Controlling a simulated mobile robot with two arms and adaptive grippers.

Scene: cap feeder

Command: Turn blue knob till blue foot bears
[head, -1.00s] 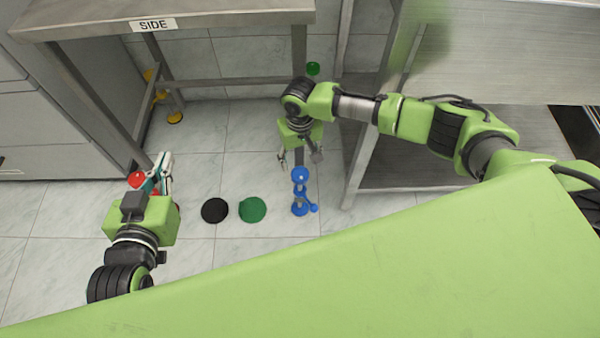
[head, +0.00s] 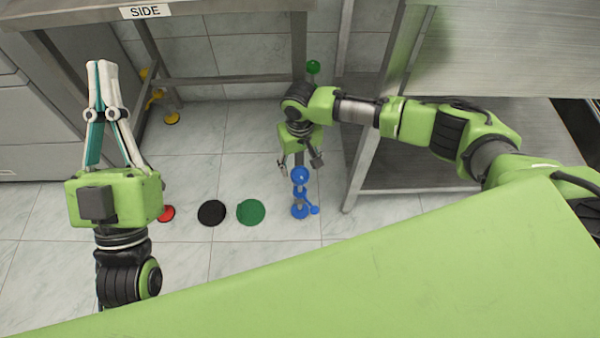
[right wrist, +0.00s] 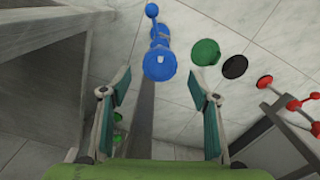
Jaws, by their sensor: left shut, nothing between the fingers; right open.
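The blue knob (head: 300,174) is a round blue piece low on the table's front right leg. Below it are more blue parts, with the blue foot (head: 299,211) at the floor and a small blue side piece (head: 314,210). I cannot tell whether the foot bears. My right gripper (head: 299,163) is open just above and behind the knob, pointing down. In the right wrist view the knob (right wrist: 159,65) shows between and slightly beyond the open fingertips (right wrist: 161,88), apart from them. My left gripper (head: 102,66) is shut and empty, raised at the left.
A steel table (head: 225,19) labelled SIDE stands at the back, with red (head: 166,213), yellow (head: 171,118) and green (head: 313,67) parts at other legs. A black disc (head: 212,213) and green disc (head: 251,212) lie on the floor. A steel shelf (head: 450,150) stands right.

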